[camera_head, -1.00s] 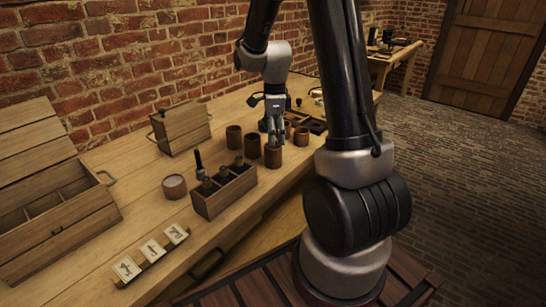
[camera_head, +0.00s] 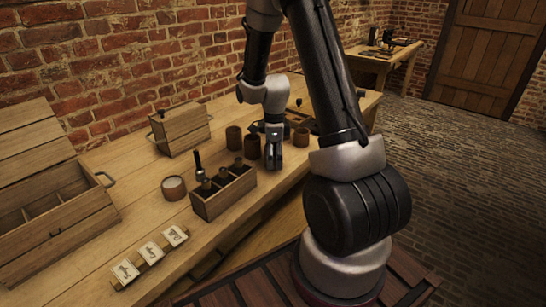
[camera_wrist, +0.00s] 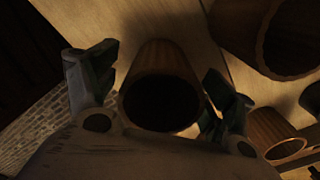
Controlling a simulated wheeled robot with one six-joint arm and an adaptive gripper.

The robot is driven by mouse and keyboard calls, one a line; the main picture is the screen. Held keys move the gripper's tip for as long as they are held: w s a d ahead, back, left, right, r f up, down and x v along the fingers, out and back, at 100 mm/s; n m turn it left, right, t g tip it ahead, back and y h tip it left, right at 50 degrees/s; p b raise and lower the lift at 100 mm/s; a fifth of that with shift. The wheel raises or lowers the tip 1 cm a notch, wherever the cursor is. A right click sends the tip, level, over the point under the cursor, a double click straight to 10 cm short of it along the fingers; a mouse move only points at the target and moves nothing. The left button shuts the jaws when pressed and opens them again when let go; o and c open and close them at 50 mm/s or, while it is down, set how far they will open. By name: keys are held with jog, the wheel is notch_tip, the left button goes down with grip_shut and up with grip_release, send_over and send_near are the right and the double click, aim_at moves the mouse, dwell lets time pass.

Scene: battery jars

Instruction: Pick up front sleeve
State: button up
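The front sleeve (camera_wrist: 163,65), a brown wooden cup-like cylinder with a dark open mouth, stands between the fingers of my gripper (camera_wrist: 158,82) in the wrist view. The fingers are open, one on each side of it, with narrow gaps visible. In the head view my gripper (camera_head: 273,163) is lowered near the table's front edge and hides most or all of this sleeve. Other brown sleeves (camera_head: 234,138) (camera_head: 252,147) stand left of and behind my gripper, and one more (camera_head: 301,136) stands to its right.
A wooden rack (camera_head: 224,192) with several dark pieces stands to the left of my gripper. A round jar (camera_head: 173,188), a lidded wooden box (camera_head: 180,130) and picture cards (camera_head: 150,252) are further left. Neighbouring sleeves (camera_wrist: 240,25) (camera_wrist: 277,132) are close on the right in the wrist view.

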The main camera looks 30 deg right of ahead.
jog(key=c, duration=0.5)
jog(key=shift+c, duration=0.2)
